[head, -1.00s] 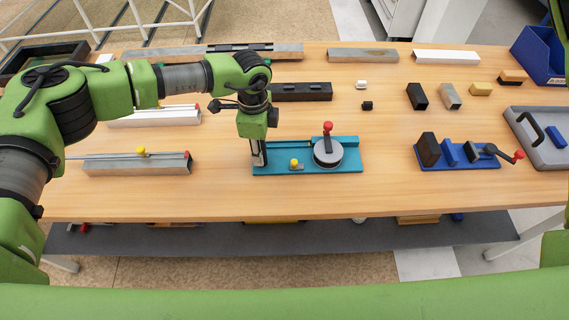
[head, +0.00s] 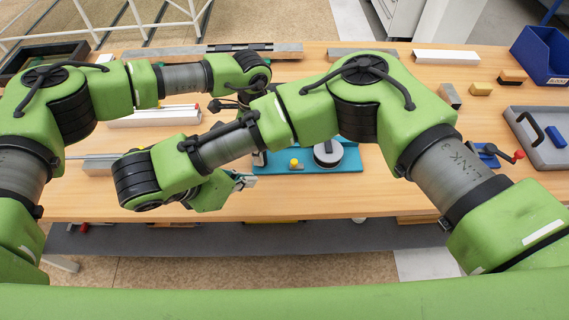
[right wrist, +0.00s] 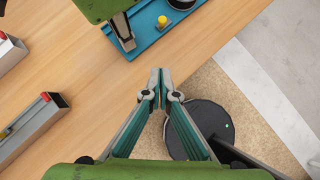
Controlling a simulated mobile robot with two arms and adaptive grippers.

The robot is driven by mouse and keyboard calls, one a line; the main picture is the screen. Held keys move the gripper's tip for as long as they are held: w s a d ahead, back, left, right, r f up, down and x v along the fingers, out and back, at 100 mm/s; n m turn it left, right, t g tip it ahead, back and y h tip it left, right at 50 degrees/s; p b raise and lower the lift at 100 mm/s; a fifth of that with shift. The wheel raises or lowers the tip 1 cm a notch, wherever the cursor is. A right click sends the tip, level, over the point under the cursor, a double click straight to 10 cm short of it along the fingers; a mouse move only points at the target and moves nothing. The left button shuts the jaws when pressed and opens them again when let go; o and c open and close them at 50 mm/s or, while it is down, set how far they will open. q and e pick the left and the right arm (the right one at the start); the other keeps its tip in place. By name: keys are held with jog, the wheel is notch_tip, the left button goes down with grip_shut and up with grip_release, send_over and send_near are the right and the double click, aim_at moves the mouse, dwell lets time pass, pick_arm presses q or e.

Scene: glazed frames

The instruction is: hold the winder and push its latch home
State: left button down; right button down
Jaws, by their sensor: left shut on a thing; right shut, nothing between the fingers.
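The winder (head: 352,160) is a teal base plate with a grey round drum (head: 328,153), lying flat on the table. Its latch has a yellow knob (head: 294,163) beside the drum; the knob also shows in the right wrist view (right wrist: 162,20). My left gripper (right wrist: 126,38) is shut on the left end of the winder. My right gripper (head: 245,181) is shut and empty, in front of the plate's left end. Its tips (right wrist: 161,80) meet, apart from the winder.
My right forearm crosses over the middle of the table. A grey rail piece (right wrist: 35,125) lies left of the winder. To the right are a blue fixture with a red knob (head: 518,155) and a grey tray (head: 512,121). The table's front edge runs close by.

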pick_arm(q)
jog(key=shift+a, duration=0.1)
pick_arm(e)
jog(key=shift+w+d+r+t+h, duration=0.2)
jog(key=shift+w+d+t+h, duration=0.15)
jog(key=shift+t+h, duration=0.15)
send_near(293, 166)
jog(key=shift+a+f, duration=0.1)
jog(key=shift+f, duration=0.85)
jog(key=shift+w+d+f, duration=0.25)
jog(key=shift+w+d, duration=0.35)
jog(key=shift+w+d+f, duration=0.3)
jog(key=shift+w+d, duration=0.25)
jog(key=shift+d, duration=0.05)
jog(key=shift+w+d+f, duration=0.15)
jog(key=shift+w+d, duration=0.15)
jog(key=shift+w, duration=0.05)
